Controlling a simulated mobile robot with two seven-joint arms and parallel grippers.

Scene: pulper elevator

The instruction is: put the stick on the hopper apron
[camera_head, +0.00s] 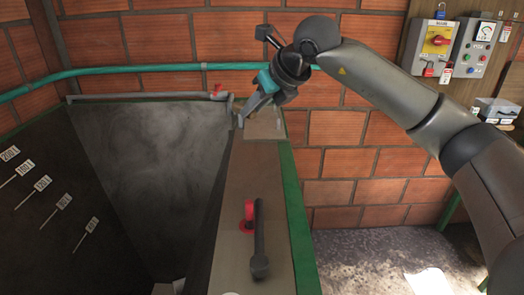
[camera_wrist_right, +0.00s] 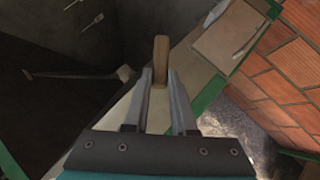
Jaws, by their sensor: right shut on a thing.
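My right gripper (camera_head: 246,112) reaches in from the right over the far end of the hopper's tan ledge, likely the apron (camera_head: 232,200). In the right wrist view its two fingers (camera_wrist_right: 162,92) are shut on a wooden stick (camera_wrist_right: 160,62), whose blunt end stands up beyond the fingertips. The ledge also shows behind the stick (camera_wrist_right: 200,74). I cannot tell whether the stick touches it. In the head view the stick is too small to make out clearly. My left gripper is not in view.
The dark hopper (camera_head: 150,170) opens left of the ledge, with several numbered level tags. A dark lever (camera_head: 259,240) and red bracket (camera_head: 248,222) stand on the ledge's near part. A green rail (camera_head: 300,220) edges it. Control boxes (camera_head: 436,45) hang right.

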